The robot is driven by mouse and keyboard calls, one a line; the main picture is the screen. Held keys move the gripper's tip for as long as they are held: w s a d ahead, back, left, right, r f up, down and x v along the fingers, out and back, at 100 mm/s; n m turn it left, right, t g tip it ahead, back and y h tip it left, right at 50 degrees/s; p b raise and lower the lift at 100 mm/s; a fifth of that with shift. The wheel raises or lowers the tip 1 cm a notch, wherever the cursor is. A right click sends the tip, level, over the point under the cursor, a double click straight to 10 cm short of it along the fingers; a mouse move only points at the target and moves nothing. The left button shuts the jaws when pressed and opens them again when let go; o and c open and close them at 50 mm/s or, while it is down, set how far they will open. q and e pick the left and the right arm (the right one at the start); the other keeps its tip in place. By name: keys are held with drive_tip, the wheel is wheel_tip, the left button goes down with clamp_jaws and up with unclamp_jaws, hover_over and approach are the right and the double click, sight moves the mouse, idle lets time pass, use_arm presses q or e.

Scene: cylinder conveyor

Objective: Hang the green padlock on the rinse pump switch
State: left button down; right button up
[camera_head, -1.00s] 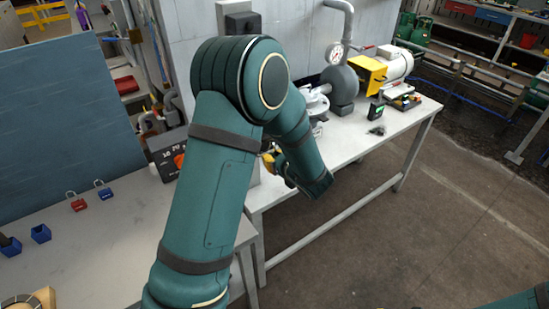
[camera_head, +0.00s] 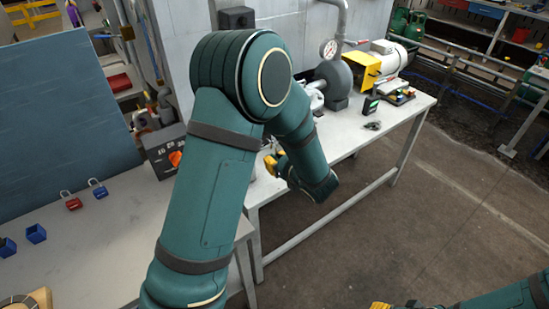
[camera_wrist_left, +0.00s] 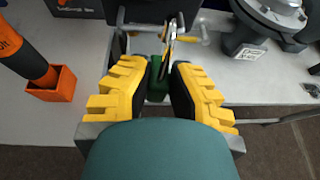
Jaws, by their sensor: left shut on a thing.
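The green padlock (camera_wrist_left: 157,88) is between the fingertips of my left gripper (camera_wrist_left: 166,80) in the left wrist view. The yellow fingers with dark pads are shut on it. A thin silver and yellow piece (camera_wrist_left: 170,45) rises above the padlock; I cannot tell whether it is the shackle or part of the fixture behind. In the head view my left gripper (camera_head: 270,164) is mostly hidden behind my forearm. The rinse pump switch cannot be clearly identified. My right gripper (camera_head: 381,305) barely shows at the bottom edge, its fingers cut off.
The pump (camera_head: 336,84) and its motor stand on the right bench (camera_head: 350,138). Red (camera_head: 73,203) and blue padlocks (camera_head: 99,191) lie on the left table.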

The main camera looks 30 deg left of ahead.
use_arm(q)
drive_tip(key=shift+s+d, duration=0.2)
drive_tip(key=shift+d, duration=0.4)
drive_tip(key=shift+s+d, duration=0.1)
drive_tip(key=shift+d, duration=0.2)
drive_tip(key=shift+s+d, duration=0.3)
drive_tip(key=shift+d, duration=0.3)
